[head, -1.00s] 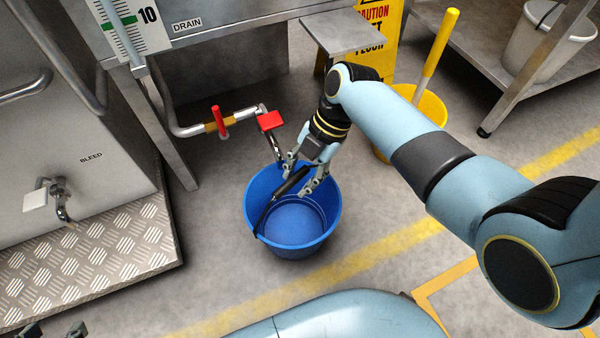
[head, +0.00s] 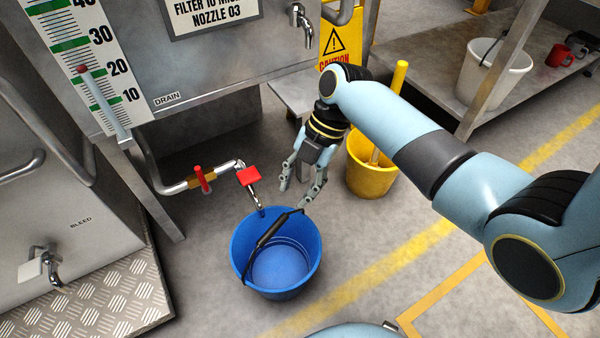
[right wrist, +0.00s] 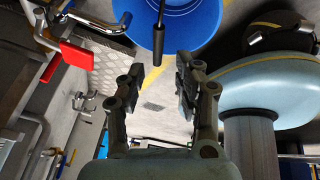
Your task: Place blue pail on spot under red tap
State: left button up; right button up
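The blue pail (head: 277,262) stands upright on the floor, its far rim close below the spout of the red tap (head: 248,176). Its black handle (head: 270,232) lies slanted across the opening. No marked spot shows around the pail; the floor under it is hidden. My right gripper (head: 298,192) is open and empty, just above and beyond the pail's far right rim, apart from the handle. In the right wrist view the pail (right wrist: 185,28) and its handle grip (right wrist: 158,48) lie beyond the spread fingers. My left gripper is out of view.
A yellow bucket (head: 370,185) stands right of my right gripper, before a caution sign (head: 342,45). A pipe with a red-handled valve (head: 200,178) leads to the tap. A tread-plate step (head: 100,305) is at left. Floor right of the pail is clear.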

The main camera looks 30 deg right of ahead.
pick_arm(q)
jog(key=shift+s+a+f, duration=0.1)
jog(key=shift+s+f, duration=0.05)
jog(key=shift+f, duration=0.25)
pick_arm(e)
jog(key=s+d+r+m+t+h, duration=0.1)
jog(key=s+d+r+m, duration=0.1)
jog(key=s+m, duration=0.5)
jog(key=s+d+r+m+t+h, duration=0.1)
jog(key=s+d+r+m+h, duration=0.1)
jog(key=s+m, duration=0.6)
jog(key=s+d+r+m+h, duration=0.2)
jog(key=s+d+m, duration=0.2)
jog(key=s+m, duration=0.3)
jog(key=shift+s+m+t, duration=0.15)
jog(key=shift+m+t, duration=0.25)
jog(key=shift+m, duration=0.3)
pick_arm(q)
jog(key=shift+p, duration=0.3)
pick_arm(e)
jog(key=shift+f, duration=0.1)
